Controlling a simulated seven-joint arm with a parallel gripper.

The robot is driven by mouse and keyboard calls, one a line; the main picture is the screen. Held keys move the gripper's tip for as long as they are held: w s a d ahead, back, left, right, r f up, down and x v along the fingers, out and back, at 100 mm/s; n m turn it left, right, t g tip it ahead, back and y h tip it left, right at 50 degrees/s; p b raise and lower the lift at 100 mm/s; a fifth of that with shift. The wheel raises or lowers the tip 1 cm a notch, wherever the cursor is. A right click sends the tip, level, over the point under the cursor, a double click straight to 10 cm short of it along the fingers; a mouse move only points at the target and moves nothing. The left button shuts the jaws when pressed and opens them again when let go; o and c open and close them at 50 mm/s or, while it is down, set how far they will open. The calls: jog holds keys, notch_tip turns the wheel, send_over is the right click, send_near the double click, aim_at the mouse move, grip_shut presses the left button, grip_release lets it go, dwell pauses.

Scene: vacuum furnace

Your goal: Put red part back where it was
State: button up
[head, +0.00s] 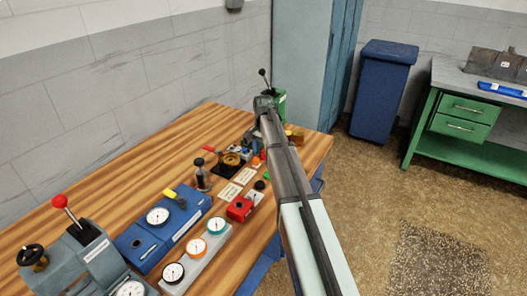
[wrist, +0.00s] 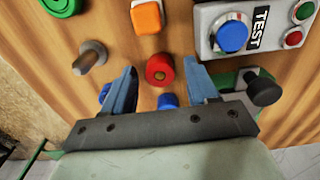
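My gripper (wrist: 160,67) is open, with one blue finger to each side of the red part and bare wood visible between. I cannot tell how far above the bench the fingertips are. In the head view my arm reaches over the far end of the bench (head: 140,183) and covers much of that area. Where the red part was before does not show.
An orange block (wrist: 147,16), a grey peg (wrist: 92,55), a green ring (wrist: 61,6), a TEST box (wrist: 208,38) and a black knob (wrist: 265,90) surround my gripper. Small blue parts (wrist: 168,101) lie close to the fingers. Gauges and a blue unit (head: 150,240) fill the near bench.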

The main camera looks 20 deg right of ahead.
aim_at(263, 153)
notch_tip(263, 153, up, 12)
jog(key=shift+r, duration=0.15)
dwell(0.7)
